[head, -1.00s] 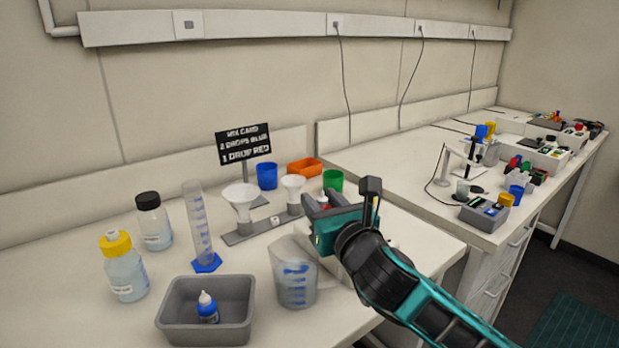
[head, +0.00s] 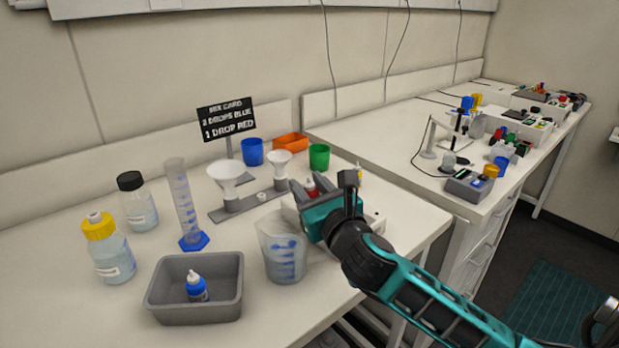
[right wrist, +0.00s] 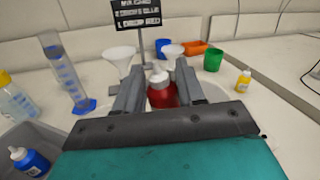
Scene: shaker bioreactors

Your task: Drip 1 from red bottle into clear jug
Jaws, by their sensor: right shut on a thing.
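The red bottle (head: 311,188) with a white tip is upright, held between the fingers of my right gripper (head: 303,190). In the right wrist view the red bottle (right wrist: 161,92) shows between the two grey fingers, with my right gripper (right wrist: 157,82) shut on it. The bottle's lower part is hidden. The clear jug (head: 283,262), with blue markings, stands on the bench just left of and nearer than the gripper. My left gripper is not in view.
A grey tray (head: 165,310) holds a blue bottle (head: 196,288). A measuring cylinder (head: 183,200), yellow-capped bottle (head: 110,255) and black-capped bottle (head: 138,205) stand at left. A rack (head: 245,205) with white funnels, a black card (head: 226,119) and blue, orange and green containers are behind.

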